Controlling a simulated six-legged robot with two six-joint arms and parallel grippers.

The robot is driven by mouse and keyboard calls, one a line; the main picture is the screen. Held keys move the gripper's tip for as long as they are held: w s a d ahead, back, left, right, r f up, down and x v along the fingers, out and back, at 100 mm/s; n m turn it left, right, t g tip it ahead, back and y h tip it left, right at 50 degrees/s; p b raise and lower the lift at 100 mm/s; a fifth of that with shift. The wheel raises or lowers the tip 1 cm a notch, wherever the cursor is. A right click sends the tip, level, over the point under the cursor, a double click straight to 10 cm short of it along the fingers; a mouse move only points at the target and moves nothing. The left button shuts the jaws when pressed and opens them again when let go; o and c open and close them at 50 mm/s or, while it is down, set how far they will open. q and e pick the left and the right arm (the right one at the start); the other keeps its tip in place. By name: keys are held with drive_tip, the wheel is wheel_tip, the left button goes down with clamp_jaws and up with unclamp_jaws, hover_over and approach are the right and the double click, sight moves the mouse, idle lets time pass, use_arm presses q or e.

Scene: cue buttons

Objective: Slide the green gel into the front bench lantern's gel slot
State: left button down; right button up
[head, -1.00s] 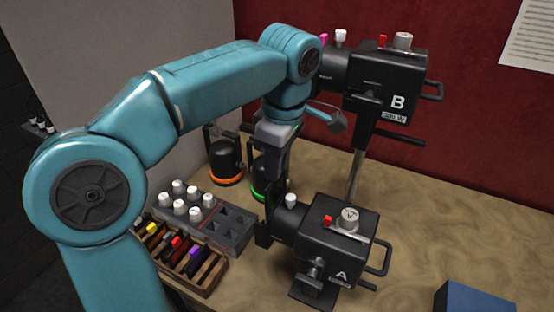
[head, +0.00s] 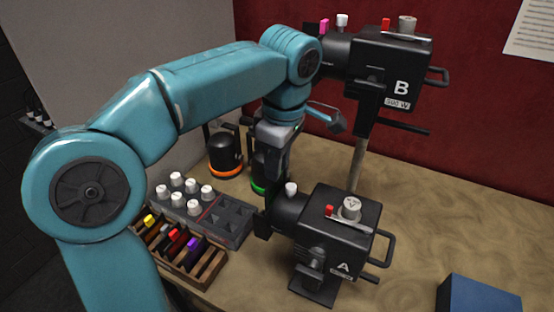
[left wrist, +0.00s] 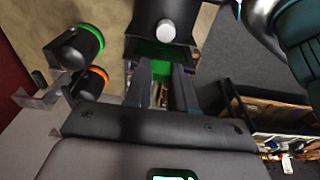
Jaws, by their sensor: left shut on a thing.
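The front bench lantern (head: 340,232), a black box marked A, stands on the bench with its nose to the left. My left gripper (head: 272,185) points down beside that nose, partly hidden in the head view. In the left wrist view my left gripper (left wrist: 162,78) is shut on the green gel (left wrist: 153,48), which shows between and beyond the fingers. The gel is right at the front of the lantern (left wrist: 165,14), close below its white knob. The slot itself is hidden, and I cannot tell whether the gel's edge is in it. My right gripper is out of view.
Lantern B (head: 390,75) stands on a post behind. Black lamps with an orange ring (head: 225,172) and a green ring (head: 258,189) stand behind my gripper. A wooden rack (head: 208,268) of coloured-tab gels and a tray of white knobs (head: 232,228) are left; a blue box (head: 478,296) is right.

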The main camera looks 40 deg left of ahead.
use_arm(q)
drive_tip(key=shift+f+b, duration=1.95)
drive_tip(key=shift+f, duration=0.55)
drive_tip(key=c, duration=0.9)
unclamp_jaws()
drive_tip(key=shift+o, duration=0.2)
drive_tip(key=shift+r, duration=0.1)
wheel_tip(320, 180, up, 16)
drive_tip(key=d+p, duration=0.1)
drive_tip(key=p, duration=0.4)
drive_tip(key=shift+w+d, duration=0.25)
